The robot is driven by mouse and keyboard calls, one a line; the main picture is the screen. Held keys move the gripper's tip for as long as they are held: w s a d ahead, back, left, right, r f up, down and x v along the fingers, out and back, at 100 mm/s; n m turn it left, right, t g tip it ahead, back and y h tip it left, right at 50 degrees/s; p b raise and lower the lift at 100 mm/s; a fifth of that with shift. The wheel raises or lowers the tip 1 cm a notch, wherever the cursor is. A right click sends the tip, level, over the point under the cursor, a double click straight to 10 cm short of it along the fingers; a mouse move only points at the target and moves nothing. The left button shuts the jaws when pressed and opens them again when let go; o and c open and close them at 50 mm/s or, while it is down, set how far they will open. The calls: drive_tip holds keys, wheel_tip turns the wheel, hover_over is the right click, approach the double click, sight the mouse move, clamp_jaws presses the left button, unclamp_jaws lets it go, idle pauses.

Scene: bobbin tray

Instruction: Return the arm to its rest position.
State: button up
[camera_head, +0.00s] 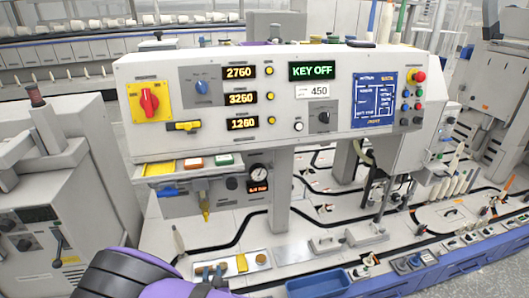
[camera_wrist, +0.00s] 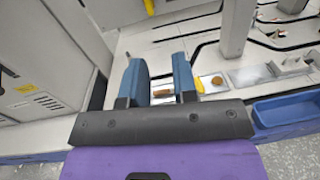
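My gripper (camera_wrist: 159,72) shows in the wrist view with its two blue fingers apart and a clear gap between them. A small brown piece (camera_wrist: 163,93) appears between the fingers on a metal plate (camera_head: 228,267). The fingers do not close on it; the height gap cannot be told.
The control panel (camera_head: 285,145) stands above the bench, its display reading KEY OFF. A yellow piece (camera_head: 242,263) and round brown knob (camera_head: 261,258) sit right of my gripper. A blue bin (camera_head: 318,284) hangs at the front edge. A grey machine (camera_head: 60,190) stands left.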

drive_tip(key=w+d+r+m+g+h, duration=0.45)
drive_tip(key=d+r+m+h, duration=0.4)
drive_tip(key=r, duration=0.45)
drive_tip(key=w+d+r+m+g+h, duration=0.3)
drive_tip(key=w+d+r+m+h, duration=0.25)
drive_tip(key=d+r+m, duration=0.55)
drive_tip(key=s+d+r+m+g+y, duration=0.1)
drive_tip(key=s+d+r+m+g, duration=0.25)
drive_tip(key=d+r, duration=0.45)
drive_tip(key=s+d+r+m+g+y, duration=0.1)
drive_tip(key=s+d+r+m+g, duration=0.2)
drive_tip(key=d+r, duration=0.5)
drive_tip(key=s+d+r+m+y, duration=0.4)
drive_tip(key=s+d+r+m, duration=0.1)
drive_tip(key=s, duration=0.5)
drive_tip(key=s+d+r+m+t+y, duration=0.1)
drive_tip(key=s+d+r+m+y, duration=0.4)
drive_tip(key=s, duration=0.5)
drive_tip(key=shift+s+r+m+t, duration=0.2)
drive_tip(key=shift+r+m+t, duration=0.1)
drive_tip(key=shift+r+m, duration=0.35)
